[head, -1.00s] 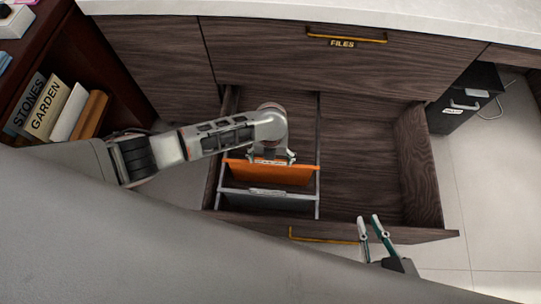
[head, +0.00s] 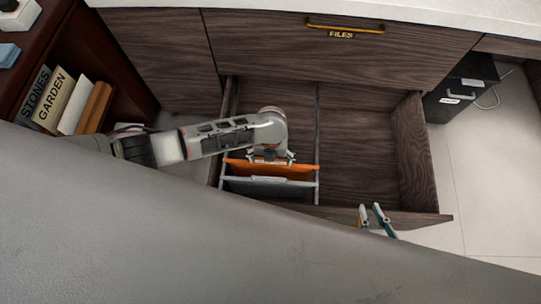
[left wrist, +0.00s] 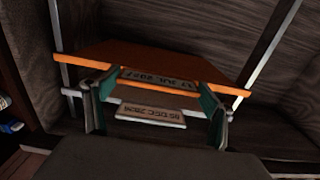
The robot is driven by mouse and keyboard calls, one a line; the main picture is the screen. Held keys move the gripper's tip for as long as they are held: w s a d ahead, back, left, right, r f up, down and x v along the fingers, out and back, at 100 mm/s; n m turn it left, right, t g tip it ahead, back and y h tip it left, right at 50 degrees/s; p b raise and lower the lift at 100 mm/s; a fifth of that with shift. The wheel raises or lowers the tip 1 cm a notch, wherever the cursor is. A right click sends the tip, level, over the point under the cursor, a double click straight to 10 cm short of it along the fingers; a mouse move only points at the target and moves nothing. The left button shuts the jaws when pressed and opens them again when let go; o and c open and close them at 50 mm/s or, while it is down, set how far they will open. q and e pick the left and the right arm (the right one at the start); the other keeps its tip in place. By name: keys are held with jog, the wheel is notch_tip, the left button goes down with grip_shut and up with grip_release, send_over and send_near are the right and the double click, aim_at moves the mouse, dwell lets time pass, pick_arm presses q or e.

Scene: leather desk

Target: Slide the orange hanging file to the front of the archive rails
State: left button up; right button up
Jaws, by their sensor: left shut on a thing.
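The orange hanging file (head: 285,169) hangs across the archive rails (head: 317,125) in the left half of the open drawer. My left gripper (head: 271,158) is at its top edge. In the left wrist view the orange file (left wrist: 150,62) shows a dated tab between the teal-padded fingers of the left gripper (left wrist: 160,92), which are shut on it. A grey file (head: 270,188) with its own dated tab hangs close in front of the orange one. My right gripper (head: 371,212) is empty, its two fingers apart, by the drawer front.
The right half of the drawer (head: 360,150) is empty. Behind the orange file the rails are clear. A shut drawer labelled FILES (head: 345,55) is above. Books (head: 60,100) stand on a shelf at left, and a black cabinet (head: 462,90) stands at right.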

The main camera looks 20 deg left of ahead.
pick_arm(q)
jog(key=shift+s+f, duration=0.25)
jog(key=shift+s, duration=0.35)
jog(key=o, duration=1.3)
jog(key=shift+w, duration=0.1)
jog(key=shift+w+r, duration=0.15)
jog(key=shift+r, duration=0.05)
notch_tip(320, 180, up, 12)
jog(key=shift+f, duration=0.1)
pick_arm(e)
jog(key=shift+f, duration=0.1)
